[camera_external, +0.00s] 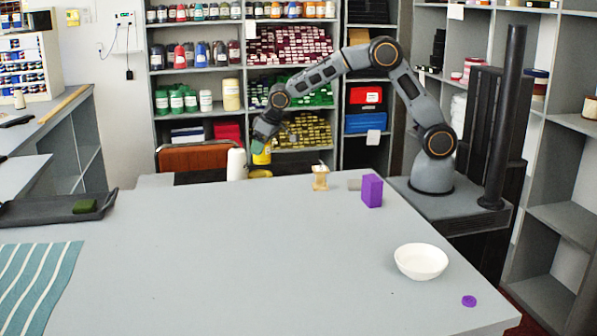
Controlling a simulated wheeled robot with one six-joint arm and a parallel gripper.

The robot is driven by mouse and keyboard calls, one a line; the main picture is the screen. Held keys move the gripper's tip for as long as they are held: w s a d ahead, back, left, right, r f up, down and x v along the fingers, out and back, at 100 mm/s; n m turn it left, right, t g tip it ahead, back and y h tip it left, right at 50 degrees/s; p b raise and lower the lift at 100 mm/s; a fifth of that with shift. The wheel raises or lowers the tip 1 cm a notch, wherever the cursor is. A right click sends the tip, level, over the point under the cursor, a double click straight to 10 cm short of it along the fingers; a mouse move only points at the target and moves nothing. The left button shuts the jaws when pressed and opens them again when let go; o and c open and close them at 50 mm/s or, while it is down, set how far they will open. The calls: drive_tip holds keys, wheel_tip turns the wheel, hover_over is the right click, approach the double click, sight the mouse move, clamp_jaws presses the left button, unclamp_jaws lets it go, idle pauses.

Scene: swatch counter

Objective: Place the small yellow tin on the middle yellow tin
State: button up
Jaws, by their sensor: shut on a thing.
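My gripper (262,141) is at the far edge of the grey counter, pointing down. It is shut on a small yellow tin (261,157), whose upper part the fingers partly hide. Another yellow tin (260,174), low and wide, is right below it at the counter's far edge. The held tin appears slightly above this lower tin; I cannot tell for certain whether they touch. No other yellow tin on the counter can be clearly made out.
A white cylinder (236,165) stands close left of the tins. To the right are a wooden spool-like piece (320,178), a small grey block (354,184) and a purple box (372,190). A white bowl (420,261) and purple disc (469,301) are nearer. The counter's middle is clear.

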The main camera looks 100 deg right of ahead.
drive_tip(key=shift+w+d+f, duration=0.1)
drive_tip(key=shift+w+f, duration=0.25)
drive_tip(key=shift+f, duration=1.7)
drive_tip(key=shift+f, duration=0.2)
drive_tip(key=o, duration=1.1)
drive_tip(key=shift+r, duration=0.1)
